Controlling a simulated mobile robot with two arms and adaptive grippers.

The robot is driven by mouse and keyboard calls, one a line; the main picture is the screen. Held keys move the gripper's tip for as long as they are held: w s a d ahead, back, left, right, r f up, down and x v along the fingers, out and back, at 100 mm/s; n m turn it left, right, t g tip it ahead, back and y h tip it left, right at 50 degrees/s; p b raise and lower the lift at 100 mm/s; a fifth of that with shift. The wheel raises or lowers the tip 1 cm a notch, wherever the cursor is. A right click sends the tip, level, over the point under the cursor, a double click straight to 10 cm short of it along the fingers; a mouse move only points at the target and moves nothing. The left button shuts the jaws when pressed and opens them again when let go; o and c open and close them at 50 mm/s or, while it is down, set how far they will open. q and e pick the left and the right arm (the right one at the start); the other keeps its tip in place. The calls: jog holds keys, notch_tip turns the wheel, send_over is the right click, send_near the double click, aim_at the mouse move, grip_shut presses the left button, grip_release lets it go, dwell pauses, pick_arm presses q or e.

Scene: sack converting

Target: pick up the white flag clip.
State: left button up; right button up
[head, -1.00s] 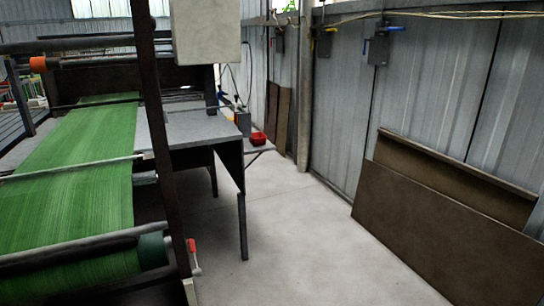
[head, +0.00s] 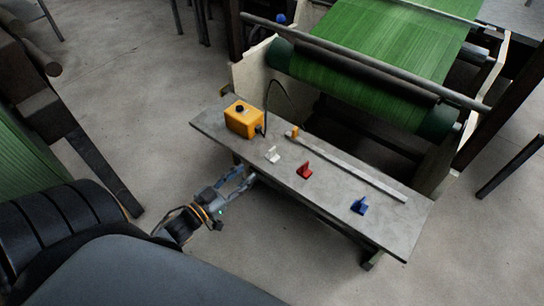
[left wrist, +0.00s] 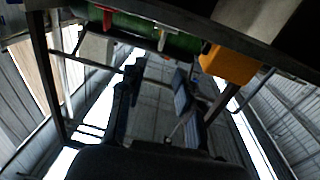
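The white flag clip (head: 272,155) stands on the grey bench (head: 335,195), between a yellow box and a red clip (head: 304,170). A blue clip (head: 359,206) is farther right on the bench. My left gripper (head: 246,178) is at the bench's near edge, left of and nearer than the white clip, and apart from it. Its two fingers are spread with nothing between them; the left wrist view also shows the open gripper (left wrist: 158,75). My right gripper is not in view.
The yellow box (head: 243,119) with a black knob and cable sits at the bench's left end. A long metal bar (head: 350,168) with an orange end lies along the bench behind the clips. A green fabric roller (head: 365,90) stands behind.

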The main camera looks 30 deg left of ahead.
pick_arm(q)
jog(key=b, duration=0.2)
send_near(272, 149)
jog(key=w, duration=0.2)
jog(key=w+d+f, duration=0.1)
jog(key=w, duration=0.3)
jog(key=w+b, duration=0.1)
jog(key=w, duration=0.1)
jog(key=w+b, duration=0.1)
jog(key=w, duration=0.1)
jog(key=shift+d+r, duration=0.3)
jog(key=shift+d, duration=0.1)
jog(key=shift+r, duration=0.1)
grip_shut()
